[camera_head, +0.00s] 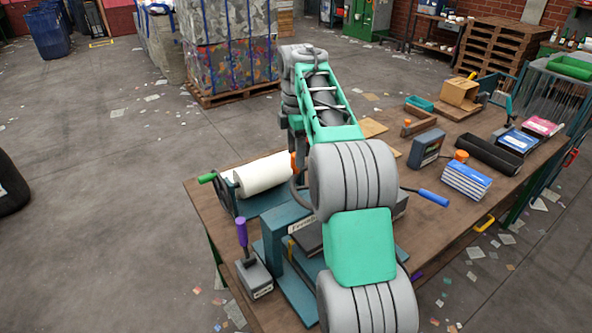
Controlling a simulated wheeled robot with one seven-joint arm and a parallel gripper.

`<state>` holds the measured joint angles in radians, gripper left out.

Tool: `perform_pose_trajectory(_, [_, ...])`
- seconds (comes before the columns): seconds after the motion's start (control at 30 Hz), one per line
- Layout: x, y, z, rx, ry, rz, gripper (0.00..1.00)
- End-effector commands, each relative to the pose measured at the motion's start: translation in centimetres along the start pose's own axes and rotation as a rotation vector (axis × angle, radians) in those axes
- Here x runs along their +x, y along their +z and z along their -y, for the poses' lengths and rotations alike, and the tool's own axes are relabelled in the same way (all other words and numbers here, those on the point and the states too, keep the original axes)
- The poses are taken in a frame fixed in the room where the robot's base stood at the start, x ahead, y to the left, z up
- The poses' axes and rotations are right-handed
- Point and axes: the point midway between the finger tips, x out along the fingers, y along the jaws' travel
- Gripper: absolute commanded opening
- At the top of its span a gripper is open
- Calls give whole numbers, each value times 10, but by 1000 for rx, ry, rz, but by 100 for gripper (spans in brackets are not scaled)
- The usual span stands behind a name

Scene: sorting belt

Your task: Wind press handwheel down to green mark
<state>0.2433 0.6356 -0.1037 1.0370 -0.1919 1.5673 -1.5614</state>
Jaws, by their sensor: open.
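The teal press (272,245) stands at the near left of the workbench, largely covered by my arm. A grey curved rim, which looks like part of its handwheel (295,190), shows left of my arm, with an orange knob (294,163) at its top. My gripper (296,145) points down just above the orange knob, small and partly hidden by my forearm. It is open; I cannot tell whether its fingers are around the knob or touch it. The green mark and most of the handwheel are hidden.
A purple-handled lever box (254,275) stands in front. The floor left of the bench is mostly clear.

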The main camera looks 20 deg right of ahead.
Motion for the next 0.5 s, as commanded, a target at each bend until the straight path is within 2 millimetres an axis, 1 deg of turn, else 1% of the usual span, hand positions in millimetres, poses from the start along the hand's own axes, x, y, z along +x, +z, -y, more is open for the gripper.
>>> perform_pose_trajectory(0.03, [18,0,0,0,1,0,49])
perform_pose_trajectory(0.1, [26,0,0,0,1,0,49])
perform_pose_trajectory(0.2, [29,0,0,1,2,0,49])
perform_pose_trajectory(0.43, [26,0,0,1,2,0,49])
perform_pose_trajectory(0.5, [26,0,0,1,2,0,43])
